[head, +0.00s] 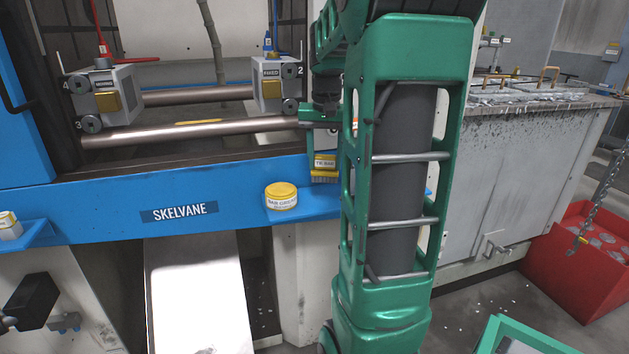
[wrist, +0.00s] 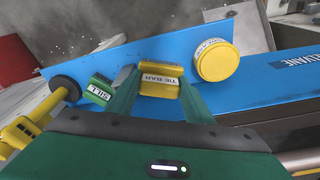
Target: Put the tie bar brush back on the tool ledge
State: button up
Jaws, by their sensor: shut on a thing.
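The tie bar brush (head: 325,163) has a yellow body with a white label and bristles pointing down. It is in my gripper (head: 320,122), above or at the blue tool ledge (head: 318,204); I cannot tell whether the bristles touch it. In the wrist view the brush (wrist: 160,72) sits between the two green fingers of my gripper (wrist: 158,88), which is shut on it. The blue ledge (wrist: 130,52) spreads beneath and beyond it. My arm hides the right part of the ledge in the head view.
A yellow bar grease tin (head: 281,195) stands on the ledge left of the brush; the wrist view shows it right of the brush (wrist: 217,61). There, a green labelled item (wrist: 100,90) and a yellow tool with a black disc (wrist: 42,112) lie left. Tie bars (head: 190,132) run above the ledge.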

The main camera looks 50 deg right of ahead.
aim_at(321, 178)
jog(key=shift+w+d+f, duration=0.2)
jog(key=shift+w+d, duration=0.4)
jog(key=shift+w, duration=0.35)
jog(key=shift+f, duration=0.6)
jog(key=shift+w+f, duration=0.1)
jog(key=shift+f, duration=2.55)
jog(key=shift+f, duration=0.1)
jog(key=o, duration=1)
